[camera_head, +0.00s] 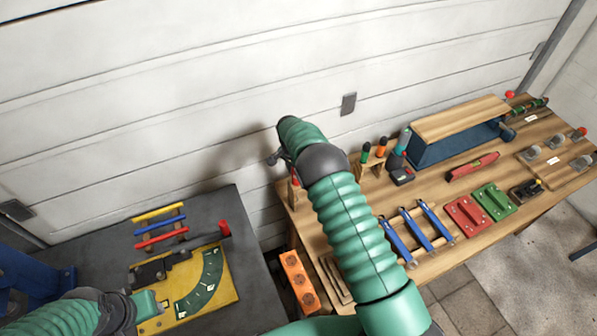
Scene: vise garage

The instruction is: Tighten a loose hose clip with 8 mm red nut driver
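A small red-handled tool (296,180) stands at the left edge of the wooden table, partly hidden by my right arm; it may be the red nut driver. My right gripper (274,158) is just above and left of it. Its fingers are mostly hidden, and I cannot tell whether it touches the tool. On the dark table, a yellow plate (225,293) carries a dark clip-like fixture (155,271) and a green arc scale (203,285). My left gripper (152,305) is at the plate's lower left edge; its opening is unclear. No hose clip is clearly recognisable.
A wooden stand (371,168) holds green and orange handles. Blue tools (410,232), a red level (472,166), red and green blocks (480,208) and a blue-sided shelf (455,140) occupy the wooden table (335,222). A rack of coloured bars (160,226) sits on the dark table.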

